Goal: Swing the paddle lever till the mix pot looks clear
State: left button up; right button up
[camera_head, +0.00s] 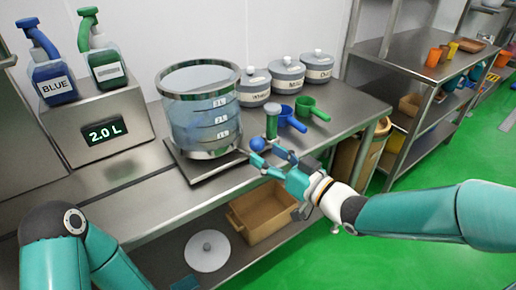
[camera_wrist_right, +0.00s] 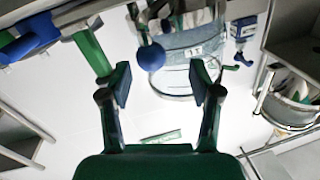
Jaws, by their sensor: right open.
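The mix pot (camera_head: 203,128) is a clear cylinder with a metal rim and volume marks, standing on a dark plate. Its contents look pale blue; I cannot tell how evenly mixed they are. The paddle lever's blue ball knob (camera_head: 257,144) sticks out at the pot's lower right. My right gripper (camera_head: 270,158) is open close to the knob, with nothing visible between its fingers. In the right wrist view the knob (camera_wrist_right: 150,57) shows beyond the open fingertips, nearer the left finger. My left arm shows at the lower left, but its gripper is outside the picture.
A scale display (camera_head: 104,132) reads 2.0 L, below blue (camera_head: 52,80) and green (camera_head: 107,68) pump bottles. Blue (camera_head: 290,118) and green (camera_head: 312,108) scoops and lidded jars (camera_head: 286,76) stand right of the pot.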

jog(key=v, duration=0.7)
jog(key=shift+c, duration=0.2)
